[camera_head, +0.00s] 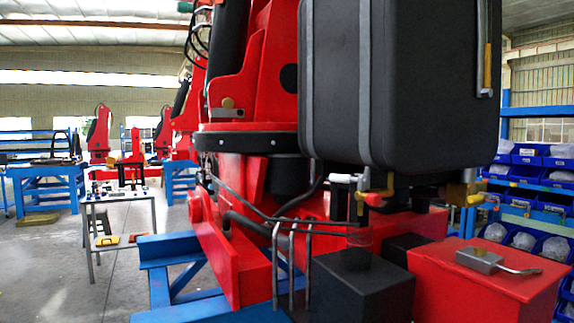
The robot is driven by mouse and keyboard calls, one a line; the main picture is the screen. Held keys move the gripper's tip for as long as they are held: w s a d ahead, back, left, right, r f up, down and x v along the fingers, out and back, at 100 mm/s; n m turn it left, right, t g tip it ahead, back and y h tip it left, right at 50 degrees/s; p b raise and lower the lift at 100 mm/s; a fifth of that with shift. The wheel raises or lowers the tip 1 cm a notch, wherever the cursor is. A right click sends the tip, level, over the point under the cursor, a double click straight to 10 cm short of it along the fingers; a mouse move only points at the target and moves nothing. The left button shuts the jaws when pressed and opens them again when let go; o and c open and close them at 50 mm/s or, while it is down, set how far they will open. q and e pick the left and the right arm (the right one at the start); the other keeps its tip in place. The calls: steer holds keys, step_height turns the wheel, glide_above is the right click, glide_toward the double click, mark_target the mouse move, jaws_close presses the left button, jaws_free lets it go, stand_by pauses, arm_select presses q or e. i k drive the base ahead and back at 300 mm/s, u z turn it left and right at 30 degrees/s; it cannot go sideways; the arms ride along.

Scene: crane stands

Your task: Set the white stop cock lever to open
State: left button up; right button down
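A small white piece (342,178), which looks like the white stop cock lever, lies about level under the lower left edge of a large black tank (435,90). Brass valve fittings (388,184) sit just right of it, with a red-ended part (374,199) below. The white piece is small, and I cannot tell whether its position means open or closed. More brass fittings (464,194) hang under the tank's right side. Neither of my grippers is in view.
A red box (490,285) with a metal latch-like part on top stands at the front right. A black box (362,290) and bent metal rails (292,262) stand below the valve. Blue beams (165,250) lie left; open floor and a small table (118,197) are beyond.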

mark_target(361, 181)
steer(key=u, duration=0.85)
steer(key=i, duration=1.15)
steer(key=z, duration=1.9)
